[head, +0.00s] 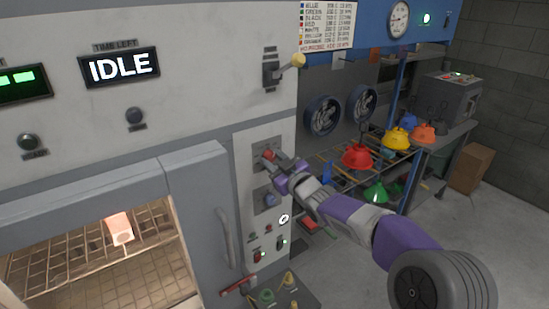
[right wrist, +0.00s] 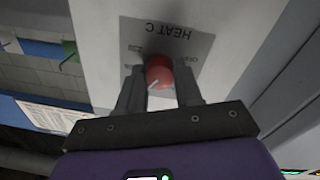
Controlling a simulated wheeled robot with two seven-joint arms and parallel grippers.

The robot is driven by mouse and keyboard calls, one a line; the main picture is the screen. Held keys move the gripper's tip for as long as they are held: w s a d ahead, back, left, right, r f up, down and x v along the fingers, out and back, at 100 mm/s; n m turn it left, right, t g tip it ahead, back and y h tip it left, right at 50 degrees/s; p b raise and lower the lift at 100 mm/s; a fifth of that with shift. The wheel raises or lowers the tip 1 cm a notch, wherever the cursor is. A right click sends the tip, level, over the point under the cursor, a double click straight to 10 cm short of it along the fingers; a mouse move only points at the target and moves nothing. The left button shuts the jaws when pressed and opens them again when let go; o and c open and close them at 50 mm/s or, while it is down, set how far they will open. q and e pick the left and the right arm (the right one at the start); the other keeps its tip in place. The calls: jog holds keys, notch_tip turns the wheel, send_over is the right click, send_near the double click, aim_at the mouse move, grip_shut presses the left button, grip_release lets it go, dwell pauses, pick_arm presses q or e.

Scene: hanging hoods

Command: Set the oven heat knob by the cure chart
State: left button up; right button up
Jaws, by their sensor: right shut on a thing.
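The red oven heat knob (head: 268,155) sits on a grey plate on the oven's right-hand panel. In the right wrist view the knob (right wrist: 158,74) has a white pointer line and the plate (right wrist: 190,38) reads "HEAT C"; the small marks around it are hard to read. My right gripper (right wrist: 160,88) has its two fingers closed on either side of the knob; it also shows in the head view (head: 273,160). The cure chart (head: 327,25) hangs at the top, listing colours with numbers too small to read surely. My left gripper is not in view.
The oven display (head: 119,67) reads IDLE. A second, blue knob (head: 270,200) is just below the heat knob. The oven door (head: 200,190) stands left of the panel. Coloured hoods, one red (head: 357,156), are at right.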

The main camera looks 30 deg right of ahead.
jog(key=m+p, duration=0.2)
jog(key=m, duration=0.2)
jog(key=shift+r+m, duration=0.1)
jog(key=shift+m, duration=0.2)
jog(key=shift+m+p, duration=0.95)
jog(key=shift+m, duration=0.95)
jog(key=o, duration=1)
jog(key=shift+s, duration=0.1)
jog(key=s, duration=0.7)
jog(key=shift+s, duration=0.2)
